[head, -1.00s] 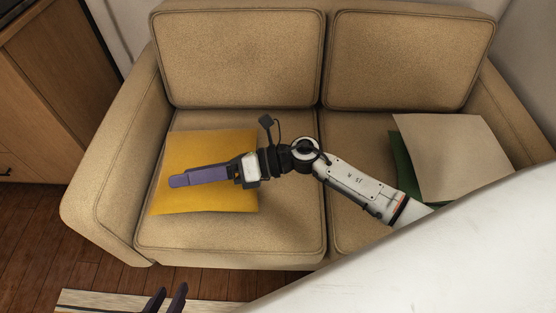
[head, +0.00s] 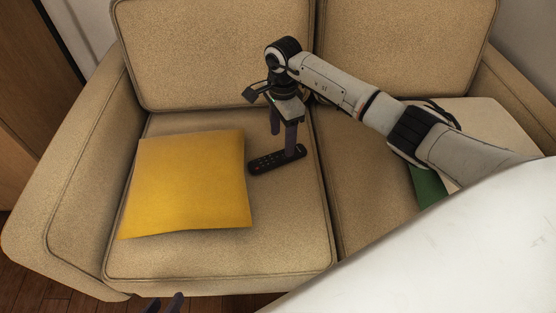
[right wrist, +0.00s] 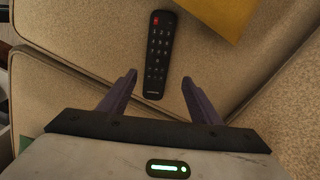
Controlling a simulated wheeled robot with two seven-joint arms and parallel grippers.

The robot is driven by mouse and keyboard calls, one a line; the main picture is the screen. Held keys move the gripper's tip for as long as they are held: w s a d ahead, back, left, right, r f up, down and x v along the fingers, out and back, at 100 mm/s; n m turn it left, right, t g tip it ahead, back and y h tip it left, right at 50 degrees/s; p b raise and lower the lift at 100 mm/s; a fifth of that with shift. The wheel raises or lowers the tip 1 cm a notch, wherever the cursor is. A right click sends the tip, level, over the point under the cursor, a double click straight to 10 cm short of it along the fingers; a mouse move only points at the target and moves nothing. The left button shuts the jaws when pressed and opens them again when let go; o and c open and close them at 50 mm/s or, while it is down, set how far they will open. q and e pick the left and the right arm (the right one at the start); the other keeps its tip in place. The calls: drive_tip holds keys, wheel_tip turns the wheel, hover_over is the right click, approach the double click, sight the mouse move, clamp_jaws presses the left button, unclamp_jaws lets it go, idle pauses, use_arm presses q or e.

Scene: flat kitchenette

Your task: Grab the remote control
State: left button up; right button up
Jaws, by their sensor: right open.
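The remote control (head: 264,163) is black and lies on the left seat cushion, just right of the yellow pillow. It also shows in the right wrist view (right wrist: 160,52), lying lengthwise ahead of the fingers, its lower end in line with the gap between them. My right gripper (head: 283,143) points down at the remote, open and empty, with its purple fingers apart. In the head view one finger overlaps the remote; I cannot tell if they touch.
The yellow pillow (head: 188,185) lies left of the remote. The tan sofa's backrest (head: 215,50) rises behind it. A beige pillow (head: 480,118) and a green one (head: 430,186) lie on the right seat. A white surface covers the lower right of the head view.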

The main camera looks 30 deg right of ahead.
sight(279, 157)
drive_tip(key=f, duration=0.1)
drive_tip(key=a+f+b, duration=0.1)
drive_tip(key=f, duration=0.2)
drive_tip(key=shift+s+a+f+b, duration=0.3)
drive_tip(key=shift+s+a, duration=0.05)
drive_tip(key=shift+s, duration=0.05)
drive_tip(key=shift+f, duration=0.35)
drive_tip(key=shift+d+r, duration=0.1)
drive_tip(key=c, duration=1.2)
